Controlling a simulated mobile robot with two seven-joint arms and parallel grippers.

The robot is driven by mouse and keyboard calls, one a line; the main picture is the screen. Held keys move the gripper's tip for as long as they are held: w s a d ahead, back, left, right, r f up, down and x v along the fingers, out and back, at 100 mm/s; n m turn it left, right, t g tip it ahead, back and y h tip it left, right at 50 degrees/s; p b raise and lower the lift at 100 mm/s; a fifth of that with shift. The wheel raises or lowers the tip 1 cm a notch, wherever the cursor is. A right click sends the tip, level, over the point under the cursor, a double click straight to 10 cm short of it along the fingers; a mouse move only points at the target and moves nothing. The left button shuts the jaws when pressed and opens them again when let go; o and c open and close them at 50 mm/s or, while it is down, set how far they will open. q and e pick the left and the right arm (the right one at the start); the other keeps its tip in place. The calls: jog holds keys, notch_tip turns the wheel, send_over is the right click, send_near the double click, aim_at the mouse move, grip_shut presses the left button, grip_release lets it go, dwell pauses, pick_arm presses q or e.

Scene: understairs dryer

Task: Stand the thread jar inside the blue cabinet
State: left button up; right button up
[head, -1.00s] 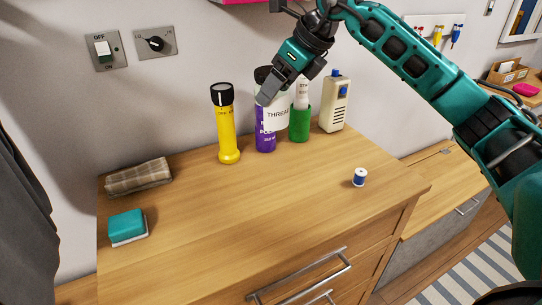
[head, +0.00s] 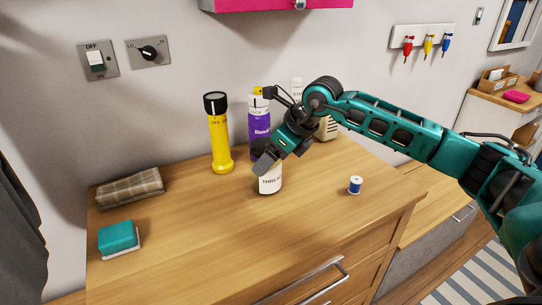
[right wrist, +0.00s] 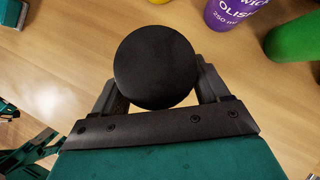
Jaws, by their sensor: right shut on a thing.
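The thread jar (head: 270,184) is white with a label reading "THRE…" and a black lid (right wrist: 155,67). My right gripper (head: 265,160) is shut on it from above, with a finger on each side of the lid in the right wrist view (right wrist: 157,85). The jar is upright, low over the wooden worktop (head: 190,235); I cannot tell whether its base touches. The gripper hides its top in the head view. No blue cabinet is in view. My left gripper is not in view.
A yellow torch (head: 219,138) and purple bottle (head: 259,130) stand behind the jar; a green bottle (right wrist: 296,38) shows in the right wrist view. A spool (head: 355,185) stands right. A sponge (head: 118,238) and folded cloth (head: 131,187) lie left. A pink cabinet (head: 240,5) hangs above.

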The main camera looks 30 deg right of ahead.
jog(key=o, duration=0.8)
jog(key=shift+f, duration=0.1)
jog(key=shift+c, duration=0.2)
jog(key=o, duration=0.4)
jog(key=shift+o, duration=0.2)
